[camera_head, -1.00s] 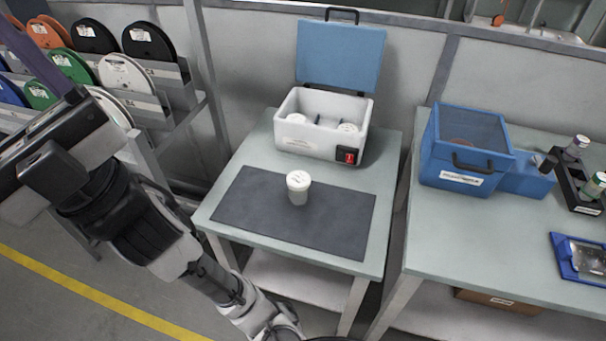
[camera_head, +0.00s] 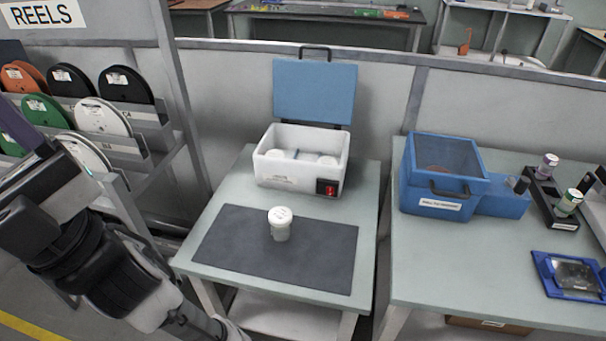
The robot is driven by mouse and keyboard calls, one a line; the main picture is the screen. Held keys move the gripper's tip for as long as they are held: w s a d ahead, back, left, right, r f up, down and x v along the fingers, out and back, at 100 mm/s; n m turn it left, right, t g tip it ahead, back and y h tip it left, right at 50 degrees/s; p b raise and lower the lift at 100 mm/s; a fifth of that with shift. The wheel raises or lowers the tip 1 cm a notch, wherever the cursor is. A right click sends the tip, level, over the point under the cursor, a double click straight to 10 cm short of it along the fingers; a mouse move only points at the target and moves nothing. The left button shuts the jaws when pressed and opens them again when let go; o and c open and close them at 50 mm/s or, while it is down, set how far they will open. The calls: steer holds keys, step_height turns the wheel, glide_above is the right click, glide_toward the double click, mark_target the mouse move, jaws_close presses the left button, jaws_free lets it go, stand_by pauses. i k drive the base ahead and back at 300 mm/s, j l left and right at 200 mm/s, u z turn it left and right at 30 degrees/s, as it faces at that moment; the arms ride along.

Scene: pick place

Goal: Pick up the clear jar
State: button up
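A small jar (camera_head: 281,230) with a white lid and a pale, translucent-looking body stands upright on a dark mat (camera_head: 318,262). The mat lies on the small grey-green table (camera_head: 214,196) in the middle. My arm shows at the lower left, apart from the table and the jar. My gripper's fingers cannot be made out in this view.
A white box (camera_head: 285,179) with a raised blue lid stands behind the mat, with white-lidded jars inside. A blue bin (camera_head: 437,205), a dark rack (camera_head: 548,206) with bottles and a blue tray (camera_head: 570,274) sit on the right table. Reel shelves (camera_head: 140,137) stand left.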

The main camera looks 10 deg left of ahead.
mark_target(282, 234)
steer(key=i+l+u, duration=0.65)
steer(key=l, duration=0.25)
